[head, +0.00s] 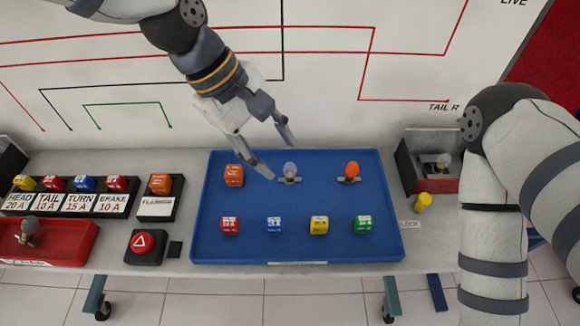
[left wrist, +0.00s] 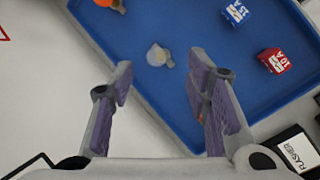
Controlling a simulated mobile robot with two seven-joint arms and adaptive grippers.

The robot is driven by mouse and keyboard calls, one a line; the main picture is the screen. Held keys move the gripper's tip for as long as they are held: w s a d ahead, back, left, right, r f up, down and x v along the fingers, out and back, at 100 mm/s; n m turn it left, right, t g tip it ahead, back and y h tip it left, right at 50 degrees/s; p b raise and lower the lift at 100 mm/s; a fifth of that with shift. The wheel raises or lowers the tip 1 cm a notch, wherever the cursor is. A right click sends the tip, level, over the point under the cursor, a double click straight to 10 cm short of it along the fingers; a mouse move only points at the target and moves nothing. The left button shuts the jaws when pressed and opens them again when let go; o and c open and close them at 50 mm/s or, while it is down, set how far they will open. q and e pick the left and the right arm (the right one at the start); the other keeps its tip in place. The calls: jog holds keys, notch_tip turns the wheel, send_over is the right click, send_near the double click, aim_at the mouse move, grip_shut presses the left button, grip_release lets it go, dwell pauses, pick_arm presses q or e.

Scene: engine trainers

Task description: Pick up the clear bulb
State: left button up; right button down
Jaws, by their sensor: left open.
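The clear bulb (head: 290,169) lies on the blue tray (head: 300,250), near its back edge, between an orange relay (head: 234,175) and an orange bulb (head: 352,170). My left gripper (head: 277,156) is open and empty, its fingers pointing down just behind and above the clear bulb. In the left wrist view the clear bulb (left wrist: 156,54) shows ahead of the open fingers (left wrist: 160,78), apart from them. My right arm shows at the right, but its gripper is out of the picture.
Red, blue, yellow and green fuses (head: 319,225) stand in the tray's front row. Left are a fuse panel (head: 65,203), a red bin (head: 60,249) and a hazard button (head: 145,243). A grey bin (head: 420,172) and yellow piece (head: 423,201) are right. The tray's middle is clear.

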aim_at(287, 165)
pick_arm(q)
jog(key=x, duration=0.5)
jog(key=shift+w+d+f+b, duration=0.2)
jog(key=shift+w+f+b, duration=0.1)
jog(key=shift+b, duration=0.05)
jog(key=shift+c, duration=0.6)
jog(key=c, duration=0.8)
jog(key=shift+r, duration=0.15)
jog(key=shift+c, duration=0.2)
